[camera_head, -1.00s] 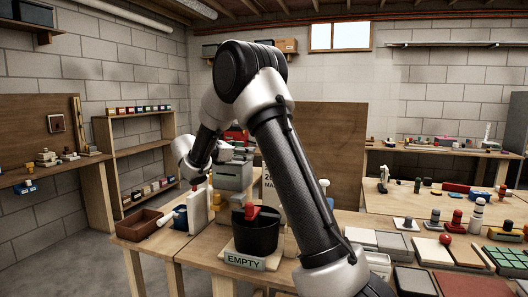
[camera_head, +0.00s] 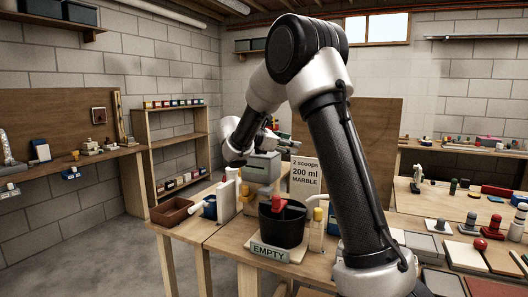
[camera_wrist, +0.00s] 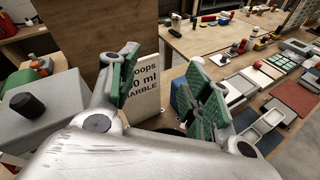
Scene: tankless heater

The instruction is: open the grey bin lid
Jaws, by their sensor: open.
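The grey bin (camera_head: 262,169) stands on the back part of the wooden bench, left of the sign. Its grey lid (camera_wrist: 48,112) lies flat at the left of the wrist view, with a black knob (camera_wrist: 27,104) standing on it. The lid looks closed. My gripper (camera_head: 290,143) is above and to the right of the bin in the head view. In the wrist view my gripper (camera_wrist: 165,86) has its green-padded fingers spread apart, with nothing between them. The knob is outside the fingers, to their left.
A white sign (camera_head: 304,178) stands right of the bin. A black bucket (camera_head: 281,226) holding a red thing stands in front, behind an EMPTY plate (camera_head: 269,252). A brown tray (camera_head: 172,211) and a blue container (camera_head: 210,207) are on the left.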

